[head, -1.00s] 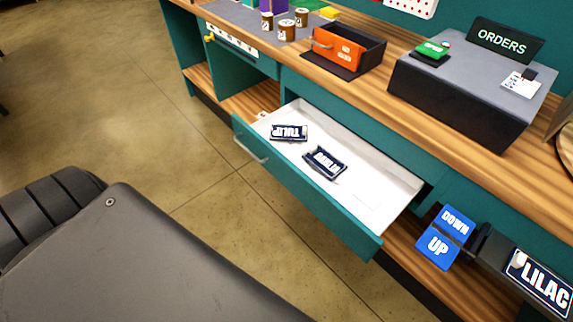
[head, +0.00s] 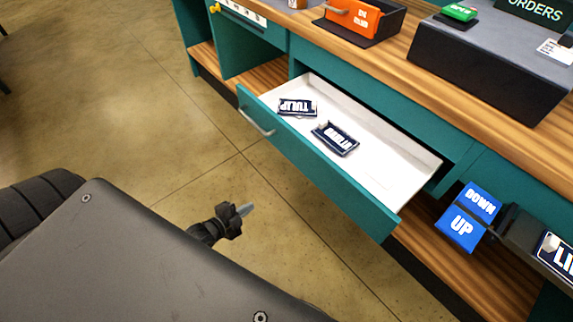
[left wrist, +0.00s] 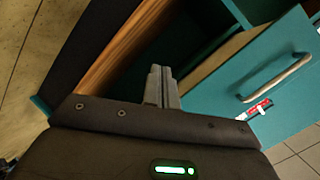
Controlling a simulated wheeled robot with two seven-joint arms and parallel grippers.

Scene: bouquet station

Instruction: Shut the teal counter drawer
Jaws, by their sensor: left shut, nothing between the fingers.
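The teal counter drawer (head: 318,172) stands pulled well out from the counter in the head view, its white inside showing. Its bar handle (head: 256,123) is near the left end of the front. Two dark name plates lie in it, one reading TULIP (head: 297,107) and another (head: 336,138) beside it. My left gripper (head: 246,210) is shut and empty, out in front of the drawer front and apart from it. In the left wrist view its fingers (left wrist: 161,84) are together, and a teal front with a bar handle (left wrist: 278,78) is to their right. My right gripper is out of view.
The wooden counter top (head: 400,75) runs above the drawer and carries an orange box (head: 353,17) and a grey order stand (head: 490,75). Blue DOWN and UP signs (head: 461,228) are right of the drawer. The floor (head: 150,130) in front is clear.

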